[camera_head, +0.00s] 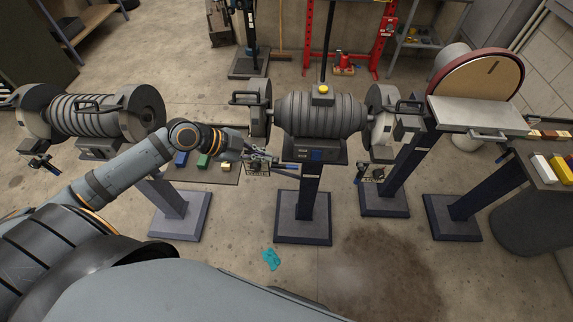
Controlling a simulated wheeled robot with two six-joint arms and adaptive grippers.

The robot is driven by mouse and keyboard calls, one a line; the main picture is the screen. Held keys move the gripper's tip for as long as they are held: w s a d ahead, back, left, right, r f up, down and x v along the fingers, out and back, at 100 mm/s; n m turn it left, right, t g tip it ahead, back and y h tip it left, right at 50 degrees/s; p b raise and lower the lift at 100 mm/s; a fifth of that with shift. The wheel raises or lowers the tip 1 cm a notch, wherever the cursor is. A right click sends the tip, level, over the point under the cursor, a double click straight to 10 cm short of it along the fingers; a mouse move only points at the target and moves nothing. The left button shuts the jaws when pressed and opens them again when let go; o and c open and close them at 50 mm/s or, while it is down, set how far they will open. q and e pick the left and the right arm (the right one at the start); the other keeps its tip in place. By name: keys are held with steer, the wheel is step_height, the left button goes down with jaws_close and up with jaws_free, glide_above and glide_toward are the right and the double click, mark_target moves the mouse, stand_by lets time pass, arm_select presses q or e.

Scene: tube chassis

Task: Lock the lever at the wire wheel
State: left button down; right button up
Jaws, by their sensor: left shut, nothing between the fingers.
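My left arm reaches from the left to the middle bench grinder (320,113). My left gripper (266,164) is shut and empty, just below that grinder's left wheel (259,108). A thin blue lever (288,174) sticks out to the right beside the fingers; I cannot tell whether they touch it. The gripper covers part of the fixture there. A similar blue lever (360,173) hangs below the grinder's right wheel (382,118). Which wheel is the wire one is too small to tell. My right gripper is not in view.
Another grinder (90,115) stands at left and a disc sander (478,85) at right, on pedestals. A teal cloth (271,259) lies on the open floor in front.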

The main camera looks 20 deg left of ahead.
arm_select(q)
steer(key=p, duration=0.2)
glide_toward(296, 167)
steer(key=d+r+x, duration=0.1)
steer(key=x, duration=0.4)
steer(key=shift+w+a+f, duration=0.15)
steer(key=shift+a+f, duration=0.15)
steer(key=shift+f, duration=0.5)
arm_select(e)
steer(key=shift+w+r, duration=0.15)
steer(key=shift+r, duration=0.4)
arm_select(q)
steer(key=shift+a+f+b, duration=0.1)
steer(key=shift+b, duration=0.2)
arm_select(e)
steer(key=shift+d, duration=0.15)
arm_select(q)
steer(key=shift+d, duration=0.3)
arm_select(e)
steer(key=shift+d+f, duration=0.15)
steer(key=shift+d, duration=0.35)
